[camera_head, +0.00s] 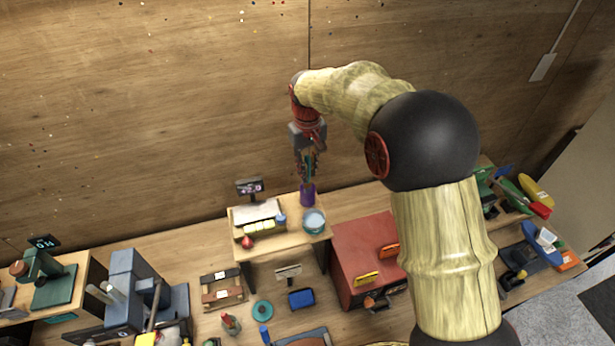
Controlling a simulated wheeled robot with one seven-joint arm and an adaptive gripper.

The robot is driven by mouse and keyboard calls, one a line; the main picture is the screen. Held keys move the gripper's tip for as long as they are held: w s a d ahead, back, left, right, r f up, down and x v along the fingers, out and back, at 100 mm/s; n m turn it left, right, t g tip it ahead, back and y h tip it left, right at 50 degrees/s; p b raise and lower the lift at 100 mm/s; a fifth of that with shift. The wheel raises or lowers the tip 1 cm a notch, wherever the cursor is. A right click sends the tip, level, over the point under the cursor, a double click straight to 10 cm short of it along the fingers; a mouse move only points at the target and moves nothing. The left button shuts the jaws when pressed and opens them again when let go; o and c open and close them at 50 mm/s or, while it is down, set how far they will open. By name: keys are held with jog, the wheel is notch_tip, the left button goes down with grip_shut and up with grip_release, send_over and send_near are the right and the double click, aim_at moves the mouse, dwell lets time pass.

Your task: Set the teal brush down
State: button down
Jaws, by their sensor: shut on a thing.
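My gripper (308,165) points down over the back of a small raised wooden stand (285,245). It is shut on the teal brush (310,178), of which only a thin teal part shows between and below the fingers. A purple cup (308,195) stands on the stand directly below the gripper. The brush's lower end meets the cup's mouth in the picture; I cannot tell how far inside it is.
A light-blue round tub (314,221) stands close in front of the cup. A small display (250,187) and a tray with yellow blocks (264,228) are to the left. A red cabinet (368,250) is at right. The wooden wall (180,110) rises behind.

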aim_at(308, 183)
notch_tip(308, 183, down, 3)
jog(key=shift+s+f+p, duration=0.1)
jog(key=shift+s+p, duration=0.05)
jog(key=shift+p, duration=0.15)
jog(key=shift+f, duration=0.1)
jog(key=c, duration=1.8)
grip_release()
jog(key=shift+f, duration=0.1)
jog(key=shift+o, duration=0.2)
